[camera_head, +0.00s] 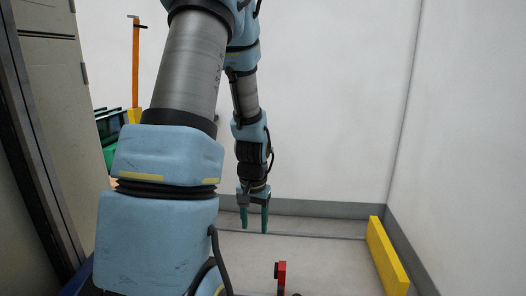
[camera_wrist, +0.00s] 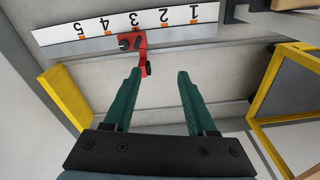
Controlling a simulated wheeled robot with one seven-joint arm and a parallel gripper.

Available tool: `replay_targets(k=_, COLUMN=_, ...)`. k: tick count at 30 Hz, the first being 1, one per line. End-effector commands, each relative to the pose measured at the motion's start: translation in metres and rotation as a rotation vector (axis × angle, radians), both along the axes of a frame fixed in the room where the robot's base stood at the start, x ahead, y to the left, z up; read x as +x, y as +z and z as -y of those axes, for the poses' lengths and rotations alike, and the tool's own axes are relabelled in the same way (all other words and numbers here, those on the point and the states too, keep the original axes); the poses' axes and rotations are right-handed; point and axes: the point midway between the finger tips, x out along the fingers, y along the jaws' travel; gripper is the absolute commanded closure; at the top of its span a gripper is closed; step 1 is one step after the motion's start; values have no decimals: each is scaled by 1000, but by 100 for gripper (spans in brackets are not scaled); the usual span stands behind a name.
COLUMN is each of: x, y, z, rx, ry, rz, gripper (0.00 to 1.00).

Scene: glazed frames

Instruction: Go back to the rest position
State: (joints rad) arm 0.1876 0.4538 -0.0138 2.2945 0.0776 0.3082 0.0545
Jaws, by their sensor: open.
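My gripper (camera_head: 254,219) hangs from my blue and grey arm in the head view, its green fingers pointing down. In the wrist view my gripper (camera_wrist: 158,76) shows its two green fingers spread apart with nothing between them. A red part with a dark knob (camera_wrist: 139,42) is beyond the fingertips, at a white strip with numbers (camera_wrist: 70,32). The red part also shows low in the head view (camera_head: 281,274), below and apart from my gripper.
A yellow bar (camera_head: 386,256) stands by the right wall. A grey cabinet door (camera_head: 62,110) is at the left. An orange pole (camera_head: 135,65) and green bins (camera_head: 108,130) are behind my arm. A yellow frame (camera_wrist: 285,95) is at the right in the wrist view. The pale back wall is bare.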

Motion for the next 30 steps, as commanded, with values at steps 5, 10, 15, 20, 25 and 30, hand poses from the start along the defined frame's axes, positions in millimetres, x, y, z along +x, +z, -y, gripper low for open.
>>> replay_targets(k=5, x=-39, y=50, z=-22, rx=-17, ry=101, rz=26, gripper=43)
replay_targets(k=10, x=-69, y=75, z=-34, rx=-31, ry=169, rz=40, gripper=43)
replay_targets(k=15, x=-98, y=93, z=-43, rx=-44, ry=228, rz=51, gripper=43)
replay_targets(k=20, x=-98, y=129, z=-43, rx=-44, ry=227, rz=48, gripper=43)
replay_targets(k=25, x=-97, y=164, z=-43, rx=-44, ry=226, rz=48, gripper=43)
replay_targets(k=30, x=-97, y=213, z=-43, rx=-43, ry=226, rz=48, gripper=43)
